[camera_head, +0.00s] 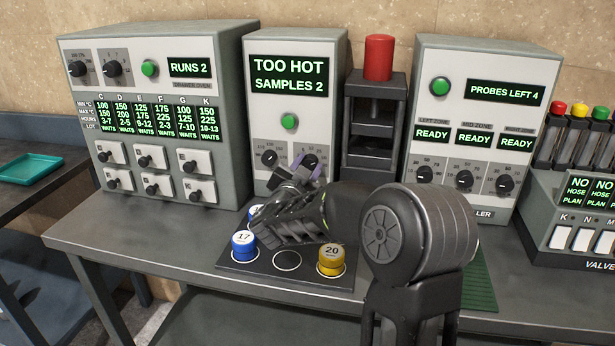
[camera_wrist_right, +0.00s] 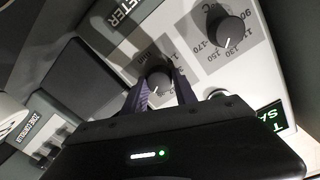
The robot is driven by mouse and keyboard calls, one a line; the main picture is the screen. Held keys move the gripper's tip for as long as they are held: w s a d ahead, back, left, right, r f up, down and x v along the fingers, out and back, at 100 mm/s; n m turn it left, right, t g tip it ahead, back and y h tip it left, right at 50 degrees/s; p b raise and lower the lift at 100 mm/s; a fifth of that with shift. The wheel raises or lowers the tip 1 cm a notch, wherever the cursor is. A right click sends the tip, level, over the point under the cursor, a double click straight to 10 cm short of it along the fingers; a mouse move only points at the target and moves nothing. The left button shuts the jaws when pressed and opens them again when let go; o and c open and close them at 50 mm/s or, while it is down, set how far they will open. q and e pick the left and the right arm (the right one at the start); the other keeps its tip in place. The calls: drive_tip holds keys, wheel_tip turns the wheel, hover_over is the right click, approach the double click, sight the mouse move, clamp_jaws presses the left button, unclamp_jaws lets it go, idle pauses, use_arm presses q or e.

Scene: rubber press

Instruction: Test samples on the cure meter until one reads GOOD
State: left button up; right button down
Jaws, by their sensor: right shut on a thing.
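The cure meter (camera_head: 285,105) stands at the middle back; its screen reads TOO HOT, SAMPLES 2. My right gripper (camera_head: 308,165) is shut on the meter's right dial (camera_wrist_right: 157,79), with a finger on each side. The left dial (camera_head: 268,158) is free and carries a temperature scale in the wrist view (camera_wrist_right: 222,29). On the black sample mat (camera_head: 240,272) stand a blue sample marked 17 (camera_head: 243,244) and a yellow one marked 20 (camera_head: 331,260). Another sample (camera_head: 255,212) is mostly hidden behind my arm. My left gripper is out of view.
A green button (camera_head: 289,121) sits above the dials. A dark stand with a red cylinder (camera_head: 378,57) is right of the meter. The drawer oven (camera_head: 155,120) is left, and the zone controller (camera_head: 465,120) is right. An empty ring (camera_head: 287,260) shows on the mat.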

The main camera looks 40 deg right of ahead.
drive_tip(key=m+b, duration=0.5)
drive_tip(key=shift+f, duration=0.25)
drive_tip(key=shift+r+m+y+b, duration=0.2)
drive_tip(key=shift+m+y+b, duration=0.1)
drive_tip(key=shift+m+b, duration=1.2)
drive_tip(key=shift+m, duration=0.3)
drive_tip(key=c, duration=1)
unclamp_jaws()
drive_tip(key=shift+s, duration=0.1)
drive_tip(key=v, duration=0.7)
drive_tip(key=shift+s+a, duration=0.25)
drive_tip(key=shift+a, duration=0.05)
